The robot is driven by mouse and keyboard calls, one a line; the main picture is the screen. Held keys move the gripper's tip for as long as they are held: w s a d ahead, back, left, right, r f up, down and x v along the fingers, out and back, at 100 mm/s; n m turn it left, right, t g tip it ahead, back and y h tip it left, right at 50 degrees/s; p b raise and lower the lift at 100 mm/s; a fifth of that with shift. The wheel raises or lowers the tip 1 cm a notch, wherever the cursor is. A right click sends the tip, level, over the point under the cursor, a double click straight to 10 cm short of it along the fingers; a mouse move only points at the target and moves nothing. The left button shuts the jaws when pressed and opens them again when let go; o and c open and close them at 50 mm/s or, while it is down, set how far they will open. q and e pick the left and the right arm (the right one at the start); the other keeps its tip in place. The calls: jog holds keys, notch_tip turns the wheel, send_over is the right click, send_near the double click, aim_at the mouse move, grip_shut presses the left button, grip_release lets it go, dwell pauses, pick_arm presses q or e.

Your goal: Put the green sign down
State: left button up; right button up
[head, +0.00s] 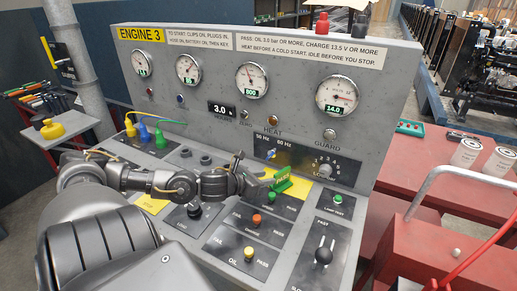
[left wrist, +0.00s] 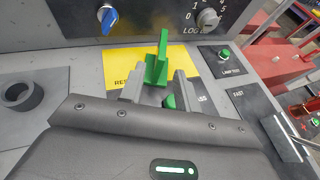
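The green sign (head: 283,180) is a small upright plate with lettering. In the left wrist view the green sign (left wrist: 161,62) shows as a thin plate on a stepped foot, over the yellow panel (left wrist: 125,60). I cannot tell whether its foot touches the panel. My left gripper (head: 265,180) is right beside the sign, over the sloping console. In the left wrist view the fingertips of my left gripper (left wrist: 158,78) are spread, with the sign's foot between or just beyond them. A gap shows at the right finger. My right gripper is not in view.
The console's upright panel (head: 300,100) with gauges stands behind. Colored plugs (head: 160,138) stand at left, a red bench (head: 450,170) at right.

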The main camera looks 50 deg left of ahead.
pick_arm(q)
jog(key=shift+v, duration=1)
jog(key=shift+d, duration=0.1)
jog(key=shift+w+r, duration=0.1)
